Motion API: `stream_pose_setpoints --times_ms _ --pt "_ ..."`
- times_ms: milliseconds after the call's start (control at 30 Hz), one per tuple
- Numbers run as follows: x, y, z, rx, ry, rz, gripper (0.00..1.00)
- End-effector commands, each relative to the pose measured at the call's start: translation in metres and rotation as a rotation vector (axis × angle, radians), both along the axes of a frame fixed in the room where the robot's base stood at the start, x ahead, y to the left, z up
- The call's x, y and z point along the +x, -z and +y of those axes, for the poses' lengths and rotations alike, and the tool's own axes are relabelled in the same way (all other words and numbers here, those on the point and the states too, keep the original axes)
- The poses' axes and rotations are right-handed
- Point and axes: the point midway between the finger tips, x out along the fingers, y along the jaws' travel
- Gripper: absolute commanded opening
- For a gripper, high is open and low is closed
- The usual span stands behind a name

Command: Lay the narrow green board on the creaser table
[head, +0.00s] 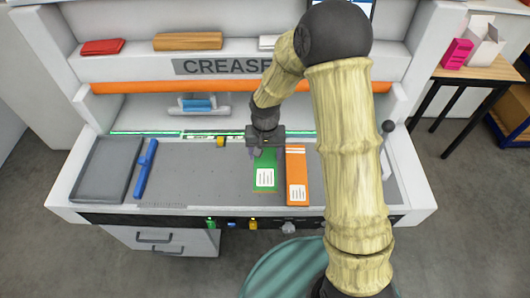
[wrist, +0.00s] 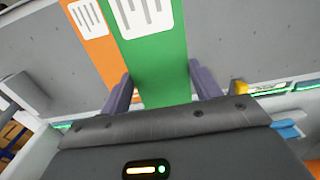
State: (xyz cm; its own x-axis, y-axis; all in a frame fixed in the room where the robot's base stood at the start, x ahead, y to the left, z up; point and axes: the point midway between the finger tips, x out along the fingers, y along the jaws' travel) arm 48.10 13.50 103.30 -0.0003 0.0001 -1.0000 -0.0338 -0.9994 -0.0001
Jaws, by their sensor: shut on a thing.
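The narrow green board (head: 264,172) has a white label with dark lines near its front end. It is flat, over the grey top of the creaser table (head: 200,180); I cannot tell whether it touches the surface. My gripper (head: 264,151) is shut on its far end. In the wrist view the green board (wrist: 158,65) runs between the two purple fingers of my gripper (wrist: 161,85), one at each long edge. The board's far end is hidden by the gripper body.
An orange board (head: 297,175) lies close to the right of the green board. A blue bar (head: 145,168) and a grey tray (head: 103,168) are at the left. A small yellow piece (head: 220,141) stands behind. The table's middle left is clear.

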Motion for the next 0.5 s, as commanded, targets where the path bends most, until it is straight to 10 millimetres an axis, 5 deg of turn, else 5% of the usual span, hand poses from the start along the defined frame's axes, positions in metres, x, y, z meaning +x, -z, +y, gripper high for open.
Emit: stream_pose_setpoints --times_ms 267,500 --pt "0.004 0.002 -0.012 -0.004 0.002 0.0 0.36" --pt "0.015 0.028 -0.081 -0.013 -0.005 0.003 0.36"
